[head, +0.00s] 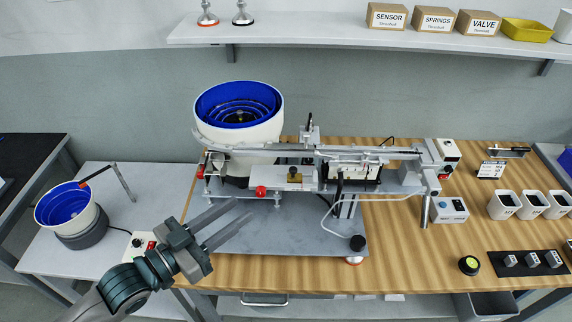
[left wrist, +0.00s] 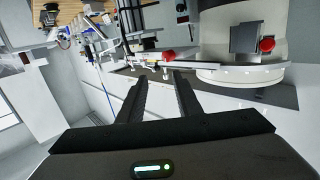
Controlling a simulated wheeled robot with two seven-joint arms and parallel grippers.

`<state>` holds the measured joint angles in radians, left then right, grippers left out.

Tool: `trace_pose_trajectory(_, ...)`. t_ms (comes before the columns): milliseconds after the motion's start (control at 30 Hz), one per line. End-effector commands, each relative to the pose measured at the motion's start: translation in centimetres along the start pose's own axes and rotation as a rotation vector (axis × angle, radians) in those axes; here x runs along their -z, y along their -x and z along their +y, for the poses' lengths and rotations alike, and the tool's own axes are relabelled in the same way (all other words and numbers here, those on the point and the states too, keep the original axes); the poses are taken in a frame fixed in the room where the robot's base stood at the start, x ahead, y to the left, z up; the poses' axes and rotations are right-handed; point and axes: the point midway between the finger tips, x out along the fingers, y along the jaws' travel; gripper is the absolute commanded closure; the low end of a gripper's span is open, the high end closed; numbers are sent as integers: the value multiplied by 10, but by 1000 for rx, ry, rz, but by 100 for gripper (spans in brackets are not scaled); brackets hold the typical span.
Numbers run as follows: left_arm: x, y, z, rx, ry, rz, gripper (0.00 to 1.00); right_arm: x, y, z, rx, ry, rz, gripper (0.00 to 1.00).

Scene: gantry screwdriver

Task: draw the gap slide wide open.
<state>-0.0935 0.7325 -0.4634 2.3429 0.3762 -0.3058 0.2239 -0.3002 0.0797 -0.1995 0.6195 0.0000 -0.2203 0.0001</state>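My left gripper (head: 242,209) is open and empty, its two fingers apart in front of the feeder rig's grey baseplate (head: 290,232). In the left wrist view its fingers (left wrist: 161,78) also stand apart with nothing between them. I cannot tell for sure which part is the gap slide. A red knob (head: 260,191) sits at the front of the rig, beside a white plate with a brass block (head: 294,174); the knob is beyond the fingertips and apart from them. In the left wrist view, one red knob (left wrist: 168,55) shows just past the fingertips, another (left wrist: 267,45) at the right.
A black knob (head: 358,243) stands at the baseplate's front right corner. A smaller blue bowl (head: 68,203) is on the left table.

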Motion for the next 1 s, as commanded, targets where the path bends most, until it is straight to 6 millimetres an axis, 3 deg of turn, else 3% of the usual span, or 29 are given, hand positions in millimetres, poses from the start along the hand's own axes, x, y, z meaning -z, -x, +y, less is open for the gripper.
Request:
trace_pose_trajectory(167, 20, 2, 6, -43, 0, 52, 68, 3, 0, -4, 4, -2, 3, 69)
trace_pose_trajectory(633, 21, -2, 5, -42, 0, 53, 68, 0, 2, 1, -1, 1, 1, 69)
trace_pose_trajectory(867, 24, -22, 6, -41, 0, 55, 68, 1, 9, 2, -2, 2, 0, 69)
trace_pose_trajectory(1000, 26, -43, 7, -41, 1, 55, 68, 1, 17, 2, -2, 2, 0, 69)
